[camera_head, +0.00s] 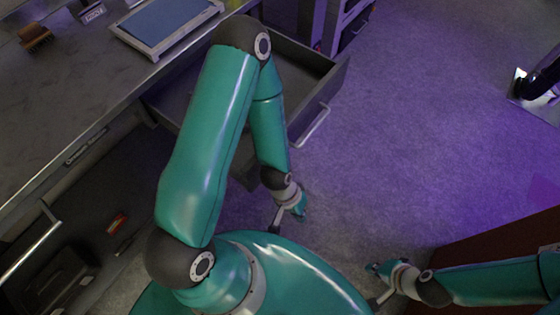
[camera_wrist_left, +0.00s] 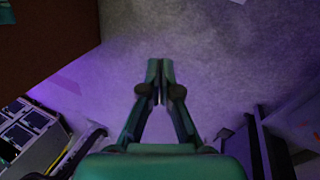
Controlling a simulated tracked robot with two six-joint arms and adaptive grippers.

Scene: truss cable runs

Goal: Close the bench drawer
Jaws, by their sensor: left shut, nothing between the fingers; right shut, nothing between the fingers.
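The bench drawer (camera_head: 337,88) is pulled out from the bench (camera_head: 75,98), its grey tray partly hidden behind my left arm. Its pale bar handle (camera_head: 312,127) is on the front panel, facing the open floor. My left gripper (camera_head: 301,211) hangs below the handle in the head view, apart from it, shut and empty. Its closed fingers also show in the left wrist view (camera_wrist_left: 160,78), with bare floor beyond them. My right gripper (camera_head: 372,267) is at the lower right, shut and empty, well away from the drawer.
A blue-topped tray (camera_head: 165,22) and a brown brush-like item (camera_head: 34,37) lie on the bench. A grey cabinet (camera_head: 345,20) stands behind the drawer. A brown block (camera_head: 490,240) is beside my right arm. The purple-lit floor (camera_head: 420,130) right of the drawer is clear.

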